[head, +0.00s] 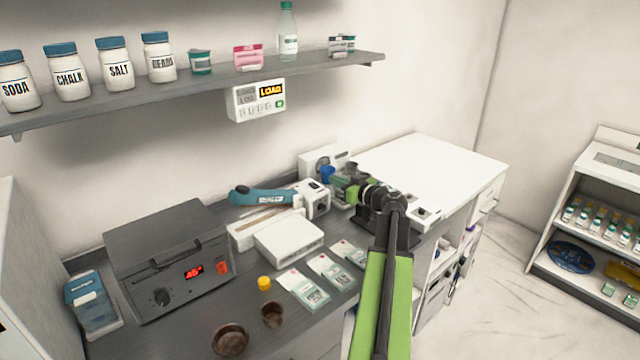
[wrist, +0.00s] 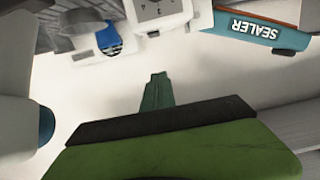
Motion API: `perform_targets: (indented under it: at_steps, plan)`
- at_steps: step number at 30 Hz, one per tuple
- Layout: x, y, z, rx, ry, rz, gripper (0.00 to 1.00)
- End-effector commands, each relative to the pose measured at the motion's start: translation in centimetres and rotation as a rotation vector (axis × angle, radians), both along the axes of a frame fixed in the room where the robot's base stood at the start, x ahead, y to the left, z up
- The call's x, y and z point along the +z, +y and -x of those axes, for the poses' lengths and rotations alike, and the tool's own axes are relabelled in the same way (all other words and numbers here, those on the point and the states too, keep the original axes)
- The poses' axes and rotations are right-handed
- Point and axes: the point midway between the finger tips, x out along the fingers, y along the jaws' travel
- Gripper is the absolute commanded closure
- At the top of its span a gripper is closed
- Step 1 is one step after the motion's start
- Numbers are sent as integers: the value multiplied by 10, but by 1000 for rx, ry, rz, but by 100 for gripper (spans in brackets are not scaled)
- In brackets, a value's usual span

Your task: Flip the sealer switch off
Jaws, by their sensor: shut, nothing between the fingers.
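The sealer (head: 265,195) is a long teal tool lying on the counter by the wall, with a white block (head: 313,203) at its right end. The block has small dark details on its faces; I cannot tell which is the switch or how it is set. In the wrist view the teal part (wrist: 256,30), lettered SEALER and upside down, is at the upper right, and the white block (wrist: 160,14) is at the top edge. My gripper (wrist: 158,80) is shut and empty, apart from the block. In the head view my gripper (head: 347,188) is just right of the block, partly hidden by my arm.
A blue item (head: 327,174) stands behind the block, near a white box. A white case (head: 289,240) and several packets lie in front. A dark heater box (head: 170,262) stands at left. A shelf (head: 200,87) with jars overhangs the counter.

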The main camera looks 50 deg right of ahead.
Motion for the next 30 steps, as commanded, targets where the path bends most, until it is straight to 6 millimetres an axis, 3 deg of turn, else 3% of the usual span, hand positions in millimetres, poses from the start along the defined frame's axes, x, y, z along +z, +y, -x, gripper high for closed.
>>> perform_targets:
  at_steps: [5, 16, 18, 21, 30]
  plan:
    - [-4, -5, -22, 0, 0, 0, 100]
    - [-14, -14, -101, 0, 0, 0, 100]
    - [-36, -13, -99, -3, 0, 0, 100]
    - [-47, -13, -100, -3, 0, 0, 100]
    - [-52, -13, -101, -3, 0, 0, 100]
